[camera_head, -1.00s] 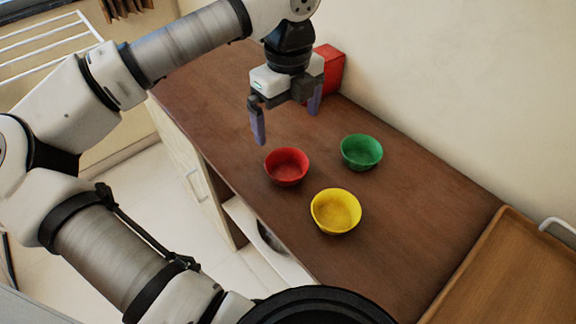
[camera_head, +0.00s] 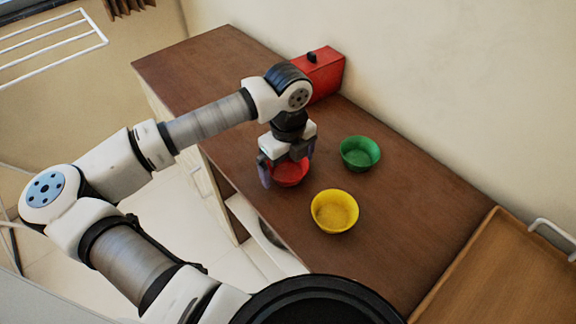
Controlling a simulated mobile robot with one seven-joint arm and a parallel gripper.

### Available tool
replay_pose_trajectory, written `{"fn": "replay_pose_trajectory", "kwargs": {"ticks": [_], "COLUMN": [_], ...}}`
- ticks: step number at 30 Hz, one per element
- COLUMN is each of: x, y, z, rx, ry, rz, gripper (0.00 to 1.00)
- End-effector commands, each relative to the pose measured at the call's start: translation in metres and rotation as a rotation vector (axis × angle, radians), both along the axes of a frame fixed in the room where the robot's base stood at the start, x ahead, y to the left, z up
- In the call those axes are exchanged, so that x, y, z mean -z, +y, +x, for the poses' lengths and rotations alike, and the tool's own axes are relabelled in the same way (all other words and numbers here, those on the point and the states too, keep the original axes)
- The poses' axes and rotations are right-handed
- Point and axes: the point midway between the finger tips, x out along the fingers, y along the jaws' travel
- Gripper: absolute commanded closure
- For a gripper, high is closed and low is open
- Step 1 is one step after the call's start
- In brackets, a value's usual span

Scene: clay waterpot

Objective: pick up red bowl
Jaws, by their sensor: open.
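The red bowl (camera_head: 291,175) sits on the brown wooden counter, left of the green bowl and behind the yellow one. My gripper (camera_head: 286,172) points down right over the red bowl and hides its back part. The gripper is open. Its left finger is down at the bowl's left side and the other shows near the bowl's right rim. I cannot tell whether either finger touches the bowl.
A green bowl (camera_head: 360,153) stands to the right and a yellow bowl (camera_head: 335,211) in front. A red box (camera_head: 325,73) stands against the wall behind. A wooden tray (camera_head: 508,268) is at lower right. The counter (camera_head: 195,65) is bare at the far left.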

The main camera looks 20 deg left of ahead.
Motion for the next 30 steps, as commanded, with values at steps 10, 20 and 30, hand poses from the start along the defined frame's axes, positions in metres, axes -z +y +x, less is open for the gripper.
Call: {"fn": "replay_pose_trajectory", "kwargs": {"ticks": [10, 20, 30], "x": [0.002, 0.002, -0.015], "y": [0.000, 0.000, 0.000], "z": [0.000, 0.000, 0.001], "rx": [0.001, 0.001, 0.000], "ry": [-0.001, -0.001, -0.003], "rz": [-0.001, -0.001, 0.001], "gripper": [0.14, 0.37, 0.37]}}
